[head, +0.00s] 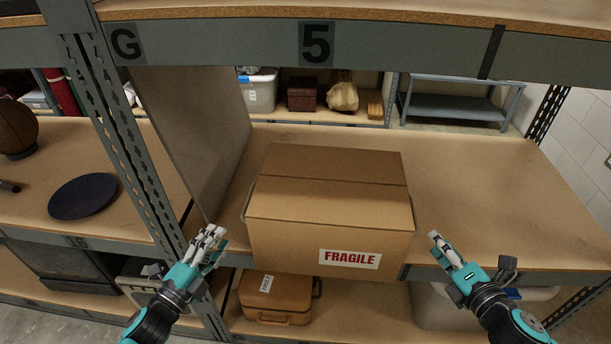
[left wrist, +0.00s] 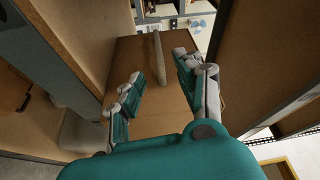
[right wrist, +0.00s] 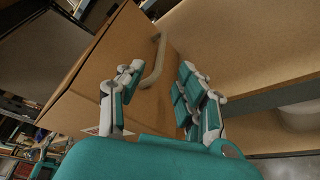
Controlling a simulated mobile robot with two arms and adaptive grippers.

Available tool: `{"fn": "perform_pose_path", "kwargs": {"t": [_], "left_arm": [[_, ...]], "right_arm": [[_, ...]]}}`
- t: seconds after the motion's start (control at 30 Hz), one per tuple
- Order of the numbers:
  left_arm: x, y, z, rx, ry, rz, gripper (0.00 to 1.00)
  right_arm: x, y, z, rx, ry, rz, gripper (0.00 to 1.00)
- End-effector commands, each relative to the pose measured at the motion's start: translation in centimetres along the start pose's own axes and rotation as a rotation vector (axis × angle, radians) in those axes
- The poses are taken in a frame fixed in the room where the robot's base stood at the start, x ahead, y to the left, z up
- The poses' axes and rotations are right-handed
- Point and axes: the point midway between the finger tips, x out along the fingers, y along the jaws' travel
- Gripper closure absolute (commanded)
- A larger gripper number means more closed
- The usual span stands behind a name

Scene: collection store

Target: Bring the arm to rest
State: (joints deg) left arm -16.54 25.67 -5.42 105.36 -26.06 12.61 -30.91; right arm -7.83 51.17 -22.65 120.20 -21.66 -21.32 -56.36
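A brown cardboard box (head: 330,190) with a red-lettered FRAGILE label (head: 350,258) sits closed on the wooden shelf (head: 480,180), its front at the shelf's front edge. My left gripper (head: 213,240) is just left of the box, fingers spread and empty. In the left wrist view the box side with its handle (left wrist: 160,58) shows beyond the open fingers. My right gripper (head: 442,246) is right of the box, apart from it, open and empty. In the right wrist view the other side handle (right wrist: 155,62) shows between and beyond the open fingers.
A grey upright post (head: 125,150) and a divider panel (head: 195,130) stand left of the box. An upper shelf beam (head: 240,42) runs above. A brown case (head: 275,297) lies on the shelf below. The shelf right of the box is bare.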

Motion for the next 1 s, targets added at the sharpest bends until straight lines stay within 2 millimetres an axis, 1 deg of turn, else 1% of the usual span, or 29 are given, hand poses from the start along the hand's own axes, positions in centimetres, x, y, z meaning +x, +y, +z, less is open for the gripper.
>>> {"fn": "perform_pose_path", "kwargs": {"t": [0.13,0.37,0.4,0.7,1.0], "left_arm": [[0.01,0.00,0.00,0.000,0.000,0.000,0.64],[0.01,0.00,0.00,0.000,0.000,0.000,0.64],[0.01,0.00,0.00,0.000,0.000,0.000,0.63],[0.01,0.00,0.00,0.000,0.000,0.000,0.24],[-0.01,-0.01,0.06,0.000,0.000,0.000,0.23]], "right_arm": [[-0.67,0.00,-0.01,0.001,0.001,0.000,0.64],[-0.71,0.03,0.01,0.001,0.000,0.000,0.64],[-0.71,0.02,0.01,0.000,0.000,0.000,0.64],[-0.69,0.01,0.01,0.000,0.000,0.000,0.64],[-0.68,0.02,0.01,0.000,0.000,0.000,0.64]]}}
